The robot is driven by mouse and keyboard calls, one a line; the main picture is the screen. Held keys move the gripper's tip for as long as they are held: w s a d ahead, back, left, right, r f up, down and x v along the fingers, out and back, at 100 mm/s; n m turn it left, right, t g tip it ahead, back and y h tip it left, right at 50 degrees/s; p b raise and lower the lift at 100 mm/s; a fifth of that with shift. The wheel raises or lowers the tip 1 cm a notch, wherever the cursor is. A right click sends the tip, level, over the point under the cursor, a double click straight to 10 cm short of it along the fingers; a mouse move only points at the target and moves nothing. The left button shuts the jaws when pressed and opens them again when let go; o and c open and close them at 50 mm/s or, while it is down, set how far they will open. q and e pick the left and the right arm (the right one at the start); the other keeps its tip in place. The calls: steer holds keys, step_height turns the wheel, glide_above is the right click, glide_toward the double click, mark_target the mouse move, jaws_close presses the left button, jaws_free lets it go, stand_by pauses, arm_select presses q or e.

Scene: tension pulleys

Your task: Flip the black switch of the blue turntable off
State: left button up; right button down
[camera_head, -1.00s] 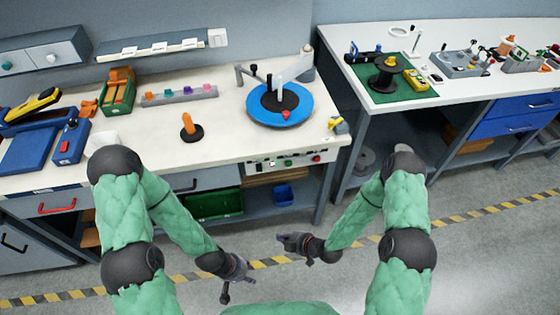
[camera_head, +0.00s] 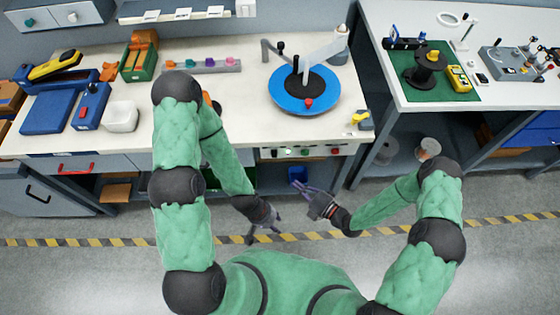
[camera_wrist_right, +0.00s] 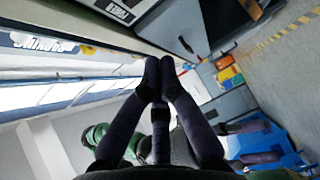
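The blue turntable (camera_head: 325,104) sits on the white bench, with a black centre, a white arm and a red knob (camera_head: 309,104) at its front rim. A control panel with small green, dark and red controls (camera_head: 305,152) is on the bench front below it. I cannot tell which control is the black switch. My right gripper (camera_head: 295,184) is in front of the bench, below the panel and apart from it. Its fingertips meet in the right wrist view (camera_wrist_right: 160,62), with nothing between them. My left gripper (camera_head: 264,238) hangs lower, over the floor, with its fingers spread and empty.
A blue bin (camera_head: 297,173) stands on the shelf under the panel, behind my right gripper. A yellow item (camera_head: 360,117) lies at the bench's right corner. The right bench (camera_head: 390,60) carries a green mat (camera_head: 450,94) with a black spool (camera_head: 426,68). The floor in front is clear.

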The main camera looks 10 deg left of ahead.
mark_target(274, 153)
steer(key=shift+a, duration=0.15)
steer(key=w+d+b+x, duration=0.1)
steer(key=w+b+x, duration=0.1)
steer(key=x, duration=1)
steer(key=shift+w, duration=0.4)
steer(key=shift+a+f, duration=0.1)
steer(key=shift+f, duration=0.05)
